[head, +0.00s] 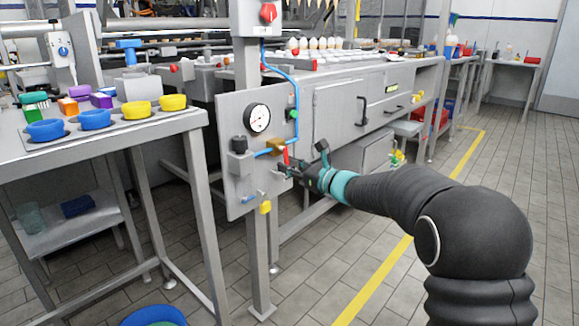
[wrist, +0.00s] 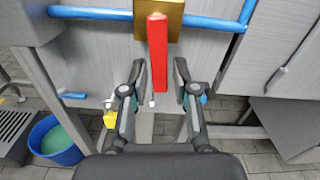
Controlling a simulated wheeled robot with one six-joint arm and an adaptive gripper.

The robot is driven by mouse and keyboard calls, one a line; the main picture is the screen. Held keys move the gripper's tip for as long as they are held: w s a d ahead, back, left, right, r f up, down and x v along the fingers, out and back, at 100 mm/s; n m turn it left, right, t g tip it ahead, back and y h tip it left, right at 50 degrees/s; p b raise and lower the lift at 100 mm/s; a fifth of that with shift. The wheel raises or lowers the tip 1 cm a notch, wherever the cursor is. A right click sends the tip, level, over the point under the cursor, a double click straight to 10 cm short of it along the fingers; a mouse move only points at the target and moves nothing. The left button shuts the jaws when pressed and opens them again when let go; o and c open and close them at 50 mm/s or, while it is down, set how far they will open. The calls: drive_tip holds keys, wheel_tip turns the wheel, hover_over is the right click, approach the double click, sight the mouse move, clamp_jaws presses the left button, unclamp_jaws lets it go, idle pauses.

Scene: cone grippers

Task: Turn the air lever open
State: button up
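The air lever is a red bar (wrist: 158,50) that hangs down from a brass valve block (wrist: 176,22) on the blue air pipe (wrist: 90,12). It stands across the pipe. In the head view the red lever (head: 286,155) and brass valve (head: 274,147) sit on the grey panel below the gauge. My gripper (wrist: 158,75) is open, with one finger on each side of the lever's lower end. A gap shows on both sides, and neither finger appears to touch it. In the head view my gripper (head: 283,172) is just below the lever, its fingertips small and partly unclear.
The panel (head: 232,185) also carries a pressure gauge (head: 257,118), a green button (head: 292,114) and a yellow padlock (head: 265,207). A table with coloured bowls (head: 90,119) stands left. A grey cabinet (head: 335,108) stands behind. The floor to the right is clear.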

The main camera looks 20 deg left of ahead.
clamp_jaws()
